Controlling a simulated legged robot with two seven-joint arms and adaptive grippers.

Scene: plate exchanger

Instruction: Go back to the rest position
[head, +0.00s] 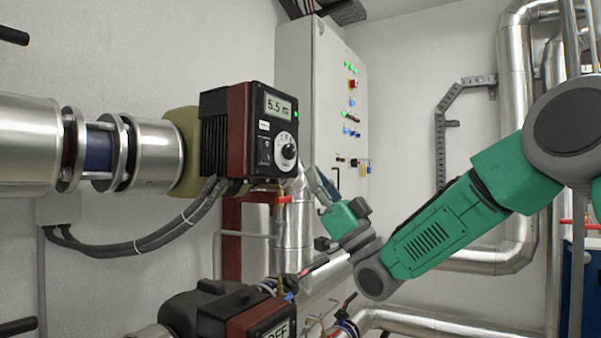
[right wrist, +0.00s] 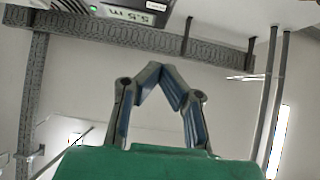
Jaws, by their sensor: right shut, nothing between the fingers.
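My right arm comes in from the right in the head view. Its green and grey right gripper (head: 317,178) is raised just right of and a little below the upper pump controller (head: 240,132), apart from it as far as I can tell. In the right wrist view the gripper (right wrist: 161,70) has its two fingertips meeting, with nothing between them. The controller has a lit display reading 5.5 m and a round dial; its display (right wrist: 133,15) shows upside down at the top of the right wrist view. My left gripper is in neither view.
A grey control cabinet (head: 308,95) with lit buttons stands behind the gripper. A second controller (head: 235,312) sits low in front. Large silver pipes run at left (head: 28,142) and right (head: 513,110).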

